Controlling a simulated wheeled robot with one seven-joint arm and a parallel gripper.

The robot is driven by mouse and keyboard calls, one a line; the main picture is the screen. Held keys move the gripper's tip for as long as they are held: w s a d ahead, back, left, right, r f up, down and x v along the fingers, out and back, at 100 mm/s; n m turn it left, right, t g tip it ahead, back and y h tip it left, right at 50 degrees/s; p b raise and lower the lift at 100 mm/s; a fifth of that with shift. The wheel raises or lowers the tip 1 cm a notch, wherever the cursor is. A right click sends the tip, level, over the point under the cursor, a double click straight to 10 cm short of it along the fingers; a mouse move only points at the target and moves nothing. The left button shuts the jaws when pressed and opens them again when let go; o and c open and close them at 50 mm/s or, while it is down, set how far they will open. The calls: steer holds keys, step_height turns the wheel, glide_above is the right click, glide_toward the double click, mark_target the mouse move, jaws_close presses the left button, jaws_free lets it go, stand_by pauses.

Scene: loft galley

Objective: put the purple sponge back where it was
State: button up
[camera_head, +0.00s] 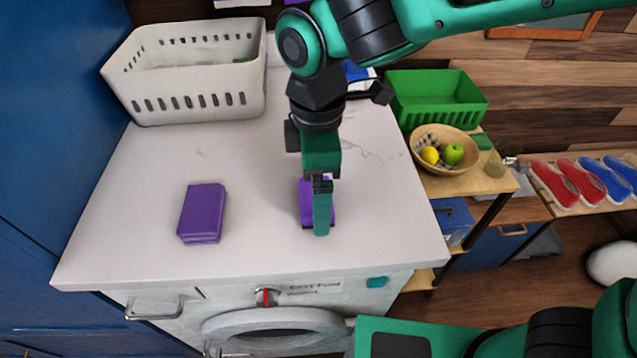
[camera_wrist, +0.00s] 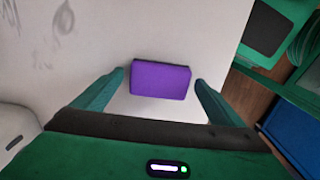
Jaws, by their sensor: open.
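Two purple blocks show on the white counter (camera_head: 260,255). One purple block (camera_head: 203,213) lies flat at the left, in the open. The other purple block (camera_head: 305,187) is partly hidden behind my gripper (camera_head: 321,228). I cannot tell which is the task's sponge. My gripper points down, its jaws open. In the wrist view, a purple block (camera_wrist: 162,80) lies ahead between the fingertips of my gripper (camera_wrist: 160,82), with a gap on each side.
A white slotted basket (camera_head: 190,100) stands at the counter's back left. A green crate (camera_head: 435,98) and a bowl (camera_head: 445,165) with fruit are on a wooden stand to the right. The counter's front left is clear. Red and blue shoes stand on a rack at far right.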

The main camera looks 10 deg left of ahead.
step_height(320, 180, up, 12)
stand_by(0.6)
steer(key=shift+w, duration=0.1)
steer(key=w+d+f+m, duration=0.2)
steer(key=w+d+m, duration=0.3)
steer(key=d, duration=0.8)
steer(key=w+d+f+m, duration=0.2)
steer(key=d+m, duration=0.6)
steer(key=d, duration=0.6)
steer(key=s+d+f+m, duration=0.3)
steer(key=s+d+m, duration=0.4)
steer(key=d, duration=0.3)
steer(key=s+d+f+m, duration=0.4)
steer(key=s+d+m, duration=0.3)
steer(key=d, duration=0.2)
steer(key=shift+d+f, duration=0.2)
steer(key=shift+d, duration=0.15)
